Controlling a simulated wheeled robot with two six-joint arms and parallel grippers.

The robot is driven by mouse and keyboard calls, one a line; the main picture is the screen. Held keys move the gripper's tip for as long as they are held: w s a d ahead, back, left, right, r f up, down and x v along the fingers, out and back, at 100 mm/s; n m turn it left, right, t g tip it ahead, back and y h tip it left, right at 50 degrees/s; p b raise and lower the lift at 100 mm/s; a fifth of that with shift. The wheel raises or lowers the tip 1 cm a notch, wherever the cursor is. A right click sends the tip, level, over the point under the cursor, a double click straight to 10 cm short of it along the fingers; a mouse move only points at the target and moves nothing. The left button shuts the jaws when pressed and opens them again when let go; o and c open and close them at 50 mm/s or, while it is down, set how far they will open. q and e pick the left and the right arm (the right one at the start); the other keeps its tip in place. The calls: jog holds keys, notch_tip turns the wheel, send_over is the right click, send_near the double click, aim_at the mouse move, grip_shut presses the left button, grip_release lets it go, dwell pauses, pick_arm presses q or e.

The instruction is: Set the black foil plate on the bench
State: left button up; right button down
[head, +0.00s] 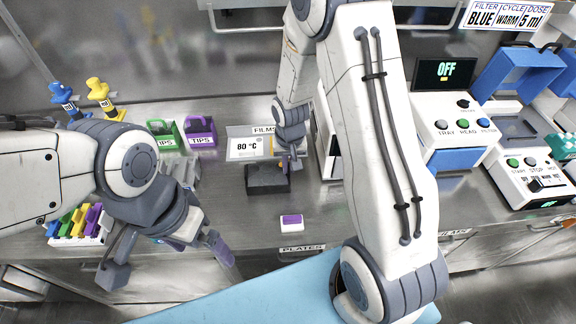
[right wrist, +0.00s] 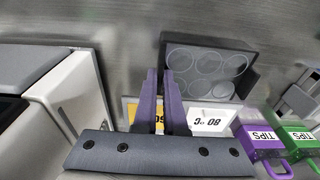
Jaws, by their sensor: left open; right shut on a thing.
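The black foil plate (head: 268,180) is a dark block with round wells on its face, seen low over or on the steel bench in the head view. It also shows in the right wrist view (right wrist: 210,68), tilted beyond the fingers. My right gripper (head: 288,165) is shut on the plate's edge, and its purple fingers (right wrist: 165,95) reach it in the right wrist view. I cannot tell whether the plate touches the bench (head: 345,215). My left gripper (head: 168,262) is open and empty at the left, near the bench's front edge.
A films holder (head: 240,148) with an 80 °C card stands behind the plate. Green (head: 163,136) and purple (head: 200,132) tips boxes are to its left. A small white and purple block (head: 291,222) lies in front, above the PLATES label (head: 302,248). Machines (head: 455,125) stand at right.

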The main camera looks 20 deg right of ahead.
jog(key=c, duration=1)
grip_release()
notch_tip(320, 180, up, 12)
jog(key=s, duration=0.1)
jog(key=s+a+r+n, duration=0.3)
jog(key=s+a+n, duration=0.2)
jog(key=s, duration=0.6)
jog(key=s+a+r+n+g+y, duration=0.1)
jog(key=s+a+r+n, duration=0.2)
jog(key=s+a, duration=0.6)
jog(key=s+n, duration=0.2)
jog(key=shift+s+a+r+n+p, duration=0.15)
jog(key=shift+s+n+p, duration=0.15)
